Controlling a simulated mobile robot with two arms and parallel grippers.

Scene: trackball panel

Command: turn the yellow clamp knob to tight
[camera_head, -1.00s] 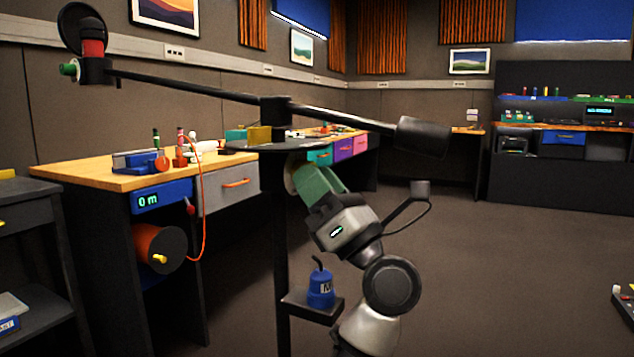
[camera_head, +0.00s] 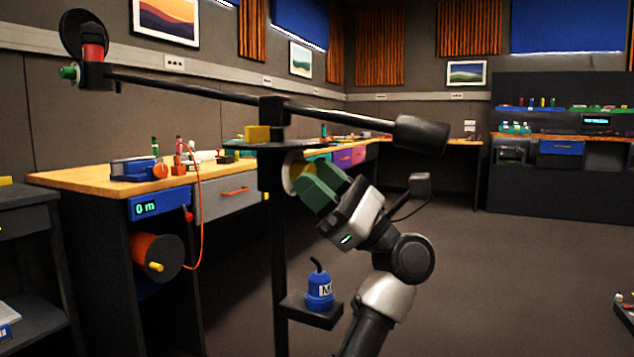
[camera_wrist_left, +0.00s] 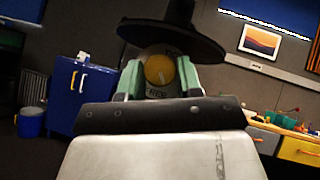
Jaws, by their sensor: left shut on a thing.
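The yellow clamp knob (camera_wrist_left: 159,70) sits on a pale round dial under the black disc of the stand (camera_wrist_left: 172,36). "FREE" reads at the dial's lower edge; an upper label is partly visible but unclear. A small mark on the knob appears to point down toward the lower edge. My left gripper (camera_wrist_left: 160,78) has its green fingers on both sides of the knob, shut on it. In the head view the left gripper (camera_head: 308,182) reaches up to the dial, and only a yellow sliver of the knob (camera_head: 298,171) shows. My right gripper is not in view.
A long black boom (camera_head: 190,87) crosses the stand top, with a dark counterweight (camera_head: 422,134) above my arm. A blue weight (camera_head: 319,290) sits on a low shelf (camera_head: 312,310) beside my arm. A wooden workbench (camera_head: 90,178) stands left.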

